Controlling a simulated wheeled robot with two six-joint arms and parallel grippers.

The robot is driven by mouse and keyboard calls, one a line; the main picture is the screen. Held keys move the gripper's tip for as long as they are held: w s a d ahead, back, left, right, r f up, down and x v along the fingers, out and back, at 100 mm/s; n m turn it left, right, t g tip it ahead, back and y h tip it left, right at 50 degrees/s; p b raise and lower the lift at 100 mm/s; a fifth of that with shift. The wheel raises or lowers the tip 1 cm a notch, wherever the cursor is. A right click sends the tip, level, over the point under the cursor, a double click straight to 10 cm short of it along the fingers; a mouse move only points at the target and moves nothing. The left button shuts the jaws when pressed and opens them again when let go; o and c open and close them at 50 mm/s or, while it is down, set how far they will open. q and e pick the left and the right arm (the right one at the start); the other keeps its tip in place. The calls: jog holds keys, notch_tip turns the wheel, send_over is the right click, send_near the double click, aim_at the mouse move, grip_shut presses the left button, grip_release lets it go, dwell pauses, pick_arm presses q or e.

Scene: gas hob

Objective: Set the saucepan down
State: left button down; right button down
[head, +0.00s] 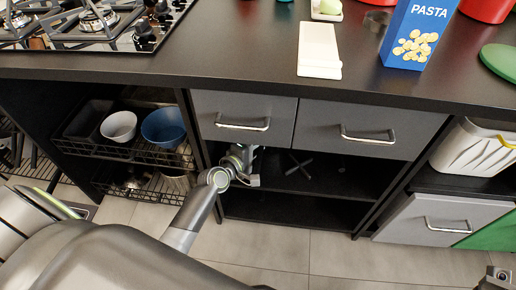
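I cannot make out a saucepan for certain. Shiny metal cookware (175,181) stands in the lower wire rack at the left, partly hidden; I cannot tell whether it is the saucepan. My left gripper (242,165) is at the open shelf under the two grey drawers, near its left side. Its fingers are small and overlap the dark interior, so I cannot tell whether they are open or hold anything. Part of my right arm's end (495,279) shows in the bottom right corner, far from the shelf, its fingers unclear.
The gas hob (100,18) is at the upper left of the dark worktop (220,52). A black cross-shaped piece (300,164) is in the open shelf.

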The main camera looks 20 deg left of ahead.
pick_arm(q)
jog(key=shift+r, duration=0.15)
jog(key=c, duration=1.7)
grip_release()
jog(key=shift+f, duration=0.2)
jog(key=o, duration=0.4)
